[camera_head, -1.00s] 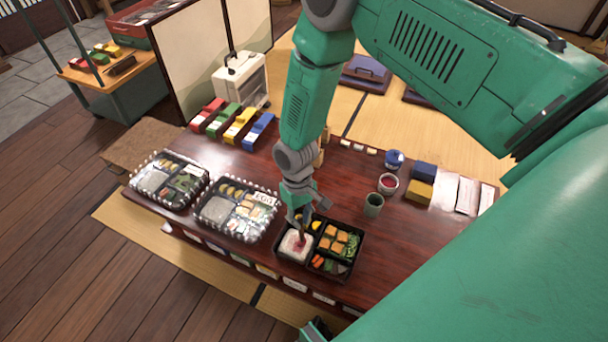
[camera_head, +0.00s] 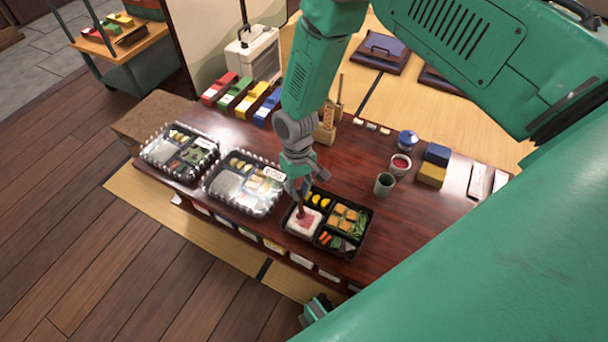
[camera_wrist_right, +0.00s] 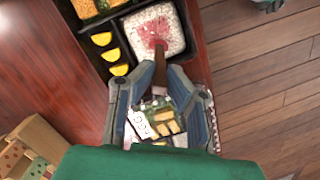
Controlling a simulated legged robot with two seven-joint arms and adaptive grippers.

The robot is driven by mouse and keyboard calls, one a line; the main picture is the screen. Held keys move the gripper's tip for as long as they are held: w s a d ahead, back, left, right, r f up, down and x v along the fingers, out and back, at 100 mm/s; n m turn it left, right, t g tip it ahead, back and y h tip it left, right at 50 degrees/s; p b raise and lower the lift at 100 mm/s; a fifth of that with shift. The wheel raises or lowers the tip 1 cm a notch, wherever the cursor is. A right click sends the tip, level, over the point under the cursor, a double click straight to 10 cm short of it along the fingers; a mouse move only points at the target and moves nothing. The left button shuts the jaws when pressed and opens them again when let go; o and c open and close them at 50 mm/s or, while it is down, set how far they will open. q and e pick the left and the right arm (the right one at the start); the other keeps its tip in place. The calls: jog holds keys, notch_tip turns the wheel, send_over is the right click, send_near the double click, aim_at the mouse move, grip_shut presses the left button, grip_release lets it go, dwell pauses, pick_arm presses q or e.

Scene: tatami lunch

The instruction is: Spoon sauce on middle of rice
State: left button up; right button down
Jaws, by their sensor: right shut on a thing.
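My right gripper (camera_head: 299,190) is shut on a brown spoon (camera_wrist_right: 159,68), between the fingers (camera_wrist_right: 160,105) in the wrist view. The spoon points down at the white rice (camera_head: 294,225) in the black lunch box (camera_head: 352,256). In the wrist view its dark tip is over red sauce spread on the middle of the rice (camera_wrist_right: 174,22); I cannot tell whether it touches. A small bowl of red sauce (camera_head: 400,164) stands further back. A green and grey part of mine (camera_head: 318,308), perhaps the left gripper, shows at the bottom edge.
Two lidded clear-topped lunch boxes (camera_head: 209,186) (camera_head: 146,153) stand left of the open box. A green cup (camera_head: 384,185), a blue pot (camera_head: 407,140) and blue and yellow blocks (camera_head: 432,173) are behind it. Coloured boxes (camera_head: 239,95) line the back left.

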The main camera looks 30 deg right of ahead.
jog(key=shift+w, duration=0.15)
jog(key=shift+w+a+b, duration=0.5)
jog(key=shift+w+a, duration=0.1)
jog(key=shift+w, duration=0.25)
jog(key=shift+w+d, duration=0.3)
jog(key=shift+d, duration=0.15)
dwell(0.7)
jog(key=shift+s+p, duration=0.15)
jog(key=shift+p, duration=0.15)
jog(key=shift+s+d+f+p, duration=0.1)
jog(key=shift+s+d+p, duration=0.5)
jog(key=shift+s, duration=0.25)
